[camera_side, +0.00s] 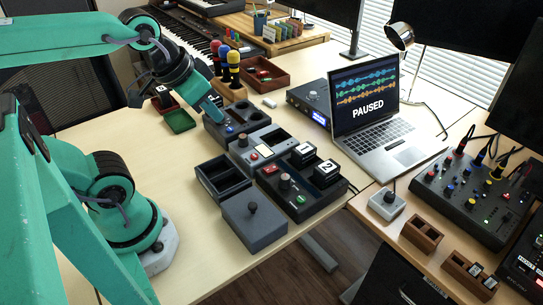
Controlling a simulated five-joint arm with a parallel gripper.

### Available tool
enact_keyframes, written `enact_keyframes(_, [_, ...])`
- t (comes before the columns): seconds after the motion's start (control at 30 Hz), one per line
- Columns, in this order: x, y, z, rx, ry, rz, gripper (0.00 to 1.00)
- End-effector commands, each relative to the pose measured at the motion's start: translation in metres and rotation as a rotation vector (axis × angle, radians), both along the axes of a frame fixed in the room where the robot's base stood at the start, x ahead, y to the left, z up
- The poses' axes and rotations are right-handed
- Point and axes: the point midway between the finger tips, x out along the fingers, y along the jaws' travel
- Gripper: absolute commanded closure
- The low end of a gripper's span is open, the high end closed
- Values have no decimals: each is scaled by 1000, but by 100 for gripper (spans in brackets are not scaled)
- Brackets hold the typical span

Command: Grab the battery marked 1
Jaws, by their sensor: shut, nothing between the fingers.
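A black battery with a white label (303,152), whose mark looks like 1, stands at the back of a dark device (320,207) in the middle of the desk. A second black battery marked 2 (326,173) stands beside it, nearer the front right. My teal gripper (218,118) points down and right over a dark grey box with knobs, left of and apart from both batteries. Its fingers are shut and empty.
A grey device (263,144) lies between my gripper and the batteries. An empty dark tray (222,177) and a box with a joystick (254,220) are in front. An open laptop (375,125) stands right of the batteries. Microphones (233,65) stand behind my gripper.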

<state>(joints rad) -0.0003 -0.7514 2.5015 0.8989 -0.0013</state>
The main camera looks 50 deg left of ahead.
Motion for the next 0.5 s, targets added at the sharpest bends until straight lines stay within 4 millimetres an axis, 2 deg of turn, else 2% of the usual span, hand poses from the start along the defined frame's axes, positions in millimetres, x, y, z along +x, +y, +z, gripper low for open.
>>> enact_keyframes(0.37, [0, 0, 0, 0, 1, -1, 100])
enact_keyframes(0.5, [0, 0, 0, 1, 1, -2, 76])
